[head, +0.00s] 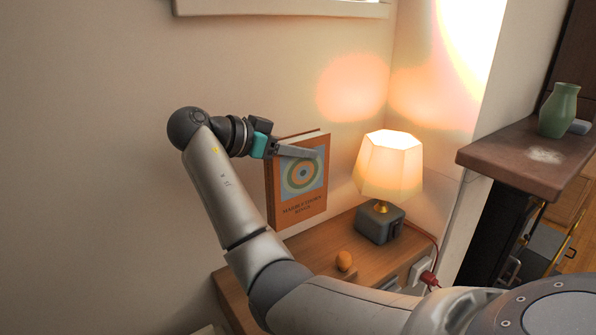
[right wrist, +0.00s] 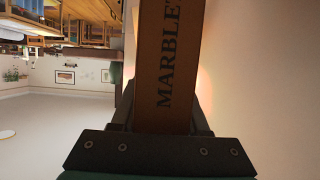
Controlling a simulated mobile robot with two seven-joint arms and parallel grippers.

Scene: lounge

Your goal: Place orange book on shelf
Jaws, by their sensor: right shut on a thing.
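The orange book (head: 298,195) is upright in the head view, with a blue panel and ring pattern on its cover. My right gripper (head: 290,150) is shut on the upper part of the book, one finger lying across the cover. In the right wrist view, the book's orange spine (right wrist: 170,70) with dark lettering stands between the two fingers (right wrist: 165,120). The book's lower edge is close to the wooden shelf (head: 320,247); I cannot tell whether it touches. My left gripper is not in view.
A lit lamp (head: 390,165) with a grey base stands on the wooden shelf, right of the book. A small orange object (head: 344,260) lies near the shelf's front. A green vase (head: 559,110) stands on a dark ledge (head: 500,160) at right.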

